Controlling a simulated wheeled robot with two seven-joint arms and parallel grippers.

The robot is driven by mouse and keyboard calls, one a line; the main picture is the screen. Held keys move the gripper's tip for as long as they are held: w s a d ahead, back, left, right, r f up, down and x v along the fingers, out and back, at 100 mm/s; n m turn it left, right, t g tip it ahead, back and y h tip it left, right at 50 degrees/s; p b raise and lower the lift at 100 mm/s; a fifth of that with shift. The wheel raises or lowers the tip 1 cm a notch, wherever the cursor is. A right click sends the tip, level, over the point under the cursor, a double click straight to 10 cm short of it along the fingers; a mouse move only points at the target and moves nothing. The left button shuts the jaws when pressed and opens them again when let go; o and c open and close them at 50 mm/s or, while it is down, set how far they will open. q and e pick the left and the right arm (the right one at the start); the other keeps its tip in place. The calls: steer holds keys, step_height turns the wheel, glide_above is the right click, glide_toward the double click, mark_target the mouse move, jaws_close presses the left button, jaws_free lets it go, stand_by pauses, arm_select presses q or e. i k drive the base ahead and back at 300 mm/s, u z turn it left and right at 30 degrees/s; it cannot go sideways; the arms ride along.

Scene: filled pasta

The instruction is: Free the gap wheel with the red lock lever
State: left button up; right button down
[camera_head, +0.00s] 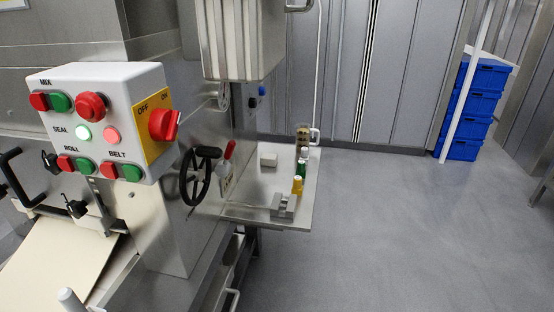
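The gap wheel (196,178) is a black spoked handwheel with a crank knob on its upper right. It stands on the side face of the steel machine, right of the control box. The red lock lever (230,149) is just right of the wheel, tilted up and to the right, above a light plate with small markings. I cannot tell from this view whether it is locked. Neither of my grippers is in view, and nothing touches the wheel or lever.
A white control box (95,125) with coloured buttons and a red rotary switch (163,124) juts out left of the wheel. A steel shelf (250,214) holds small bottles and blocks. Blue crates (470,110) stand far right. The grey floor (400,230) is clear.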

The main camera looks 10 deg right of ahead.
mark_target(223, 169)
steer(key=k, duration=0.55)
steer(key=z, duration=0.6)
steer(key=i, duration=1.4)
steer(key=u, duration=0.2)
